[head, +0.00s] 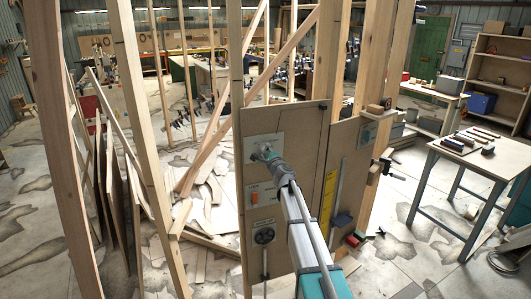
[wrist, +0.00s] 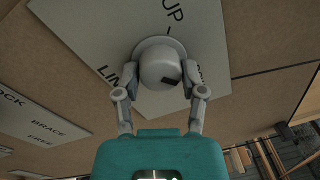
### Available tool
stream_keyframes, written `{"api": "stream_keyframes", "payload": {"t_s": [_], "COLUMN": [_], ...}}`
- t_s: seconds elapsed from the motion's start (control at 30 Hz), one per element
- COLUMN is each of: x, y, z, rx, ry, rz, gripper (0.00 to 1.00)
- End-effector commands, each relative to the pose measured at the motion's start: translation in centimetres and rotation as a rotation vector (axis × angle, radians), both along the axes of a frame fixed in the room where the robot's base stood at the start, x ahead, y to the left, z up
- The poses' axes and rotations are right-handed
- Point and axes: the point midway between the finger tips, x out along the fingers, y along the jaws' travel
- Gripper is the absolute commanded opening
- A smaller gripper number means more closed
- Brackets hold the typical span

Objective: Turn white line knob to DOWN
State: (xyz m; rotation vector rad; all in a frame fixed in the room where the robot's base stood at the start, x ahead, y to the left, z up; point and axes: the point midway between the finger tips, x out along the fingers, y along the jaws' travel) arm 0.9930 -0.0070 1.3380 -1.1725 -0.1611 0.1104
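The white line knob (wrist: 160,68) is a pale round knob with a short black mark on its face, toward the lower right in the wrist view. It sits on a light plate (wrist: 95,38) lettered UP at the top, with LIN at left and part of another word at right; the rest is hidden. My gripper (wrist: 160,76) has one finger on each side of the knob, and both fingertips appear to touch it. In the head view my gripper (head: 266,154) is at the upper plate (head: 251,147) on the wooden panel and hides most of the knob.
Below are an orange switch (head: 254,197) and a round black dial (head: 264,236). A yellow strip (head: 328,196) and a dark block (head: 342,220) are on the panel's right part. Wooden posts (head: 130,90) stand at left. A small table (head: 490,160) stands right.

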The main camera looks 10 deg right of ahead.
Motion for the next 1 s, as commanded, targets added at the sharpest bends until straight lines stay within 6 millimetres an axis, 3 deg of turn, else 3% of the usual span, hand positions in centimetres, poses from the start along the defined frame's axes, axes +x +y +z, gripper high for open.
{"api": "stream_keyframes", "payload": {"t_s": [0.03, 0.17, 0.63, 0.77, 0.93, 1.0], "x": [0.0, 0.0, 0.0, 0.1, 0.1, -1.0], "y": [0.0, 0.0, -0.3, -1.6, -4.6, -3.2], "z": [0.0, 0.0, -0.1, -0.7, -1.9, -2.1], "rx": [0.001, -0.001, -0.01, -0.052, -0.15, -0.192], "ry": [0.0, 0.0, -0.001, 0.001, 0.004, -0.002], "rz": [0.0, 0.0, -0.003, -0.021, -0.062, -0.02], "gripper": [0.64, 0.87, 0.87, 0.87, 0.87, 0.87]}}
